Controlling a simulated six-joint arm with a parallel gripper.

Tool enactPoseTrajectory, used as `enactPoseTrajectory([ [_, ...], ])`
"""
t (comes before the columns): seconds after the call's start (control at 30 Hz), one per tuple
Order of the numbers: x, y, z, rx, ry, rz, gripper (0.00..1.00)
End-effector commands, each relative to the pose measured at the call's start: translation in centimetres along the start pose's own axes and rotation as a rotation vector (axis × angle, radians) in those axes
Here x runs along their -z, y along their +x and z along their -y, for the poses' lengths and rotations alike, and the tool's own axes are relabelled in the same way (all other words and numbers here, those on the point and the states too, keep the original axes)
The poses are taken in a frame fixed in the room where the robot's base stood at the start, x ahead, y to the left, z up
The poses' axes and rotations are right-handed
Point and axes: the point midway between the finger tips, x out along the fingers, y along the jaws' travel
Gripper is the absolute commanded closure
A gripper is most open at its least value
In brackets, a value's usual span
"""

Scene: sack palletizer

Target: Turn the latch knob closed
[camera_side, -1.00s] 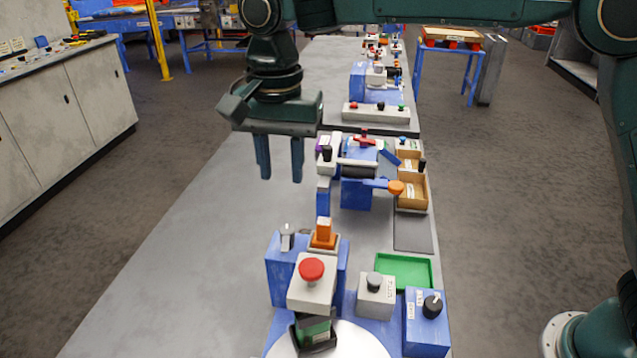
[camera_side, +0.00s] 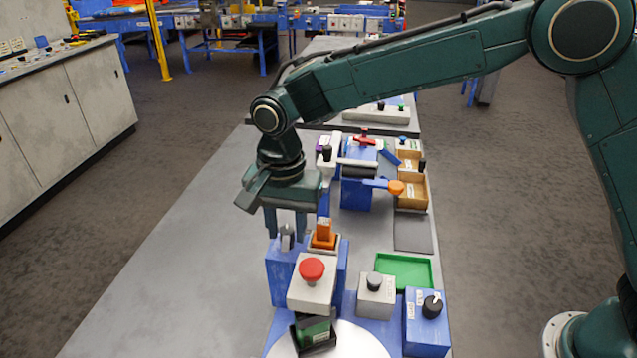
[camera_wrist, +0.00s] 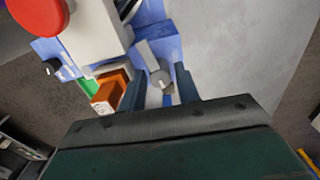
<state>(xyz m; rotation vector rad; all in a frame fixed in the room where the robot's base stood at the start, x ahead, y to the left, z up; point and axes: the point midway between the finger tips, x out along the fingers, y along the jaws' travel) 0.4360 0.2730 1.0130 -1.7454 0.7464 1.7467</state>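The latch knob, a small grey knob (camera_side: 287,238), stands on top of a blue box (camera_side: 281,277) at the front of the bench. In the wrist view the knob (camera_wrist: 160,80) shows between my two fingers, with a gap on each side. My gripper (camera_side: 286,236) points down over the blue box, its fingertips at about the height of the knob. It is open and holds nothing; in the wrist view the gripper (camera_wrist: 160,88) has its fingers apart. I cannot tell exactly how far down the fingers reach around the knob.
An orange switch (camera_side: 323,234) stands close on the right of the knob. A red button on a grey box (camera_side: 312,286) is in front. A green tray (camera_side: 404,271), a grey-knob box (camera_side: 376,296) and a black-knob box (camera_side: 425,320) lie to the right. The bench is clear on the left.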

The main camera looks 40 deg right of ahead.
Motion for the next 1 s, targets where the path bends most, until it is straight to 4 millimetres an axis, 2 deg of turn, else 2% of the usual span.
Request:
enactPoseTrajectory([
  [0.2, 0.00, 1.25, 0.00, 0.001, 0.000, 0.000, 0.68],
  [0.5, 0.00, 1.40, 0.01, 0.001, 0.000, 0.000, 0.68],
  [0.67, 0.00, 1.38, 0.01, 0.001, 0.000, 0.000, 0.97],
  [0.7, 0.00, 1.38, 0.01, 0.001, 0.000, 0.000, 1.00],
  [1.0, 0.00, 1.35, 0.02, 0.002, -0.022, 0.000, 1.00],
])
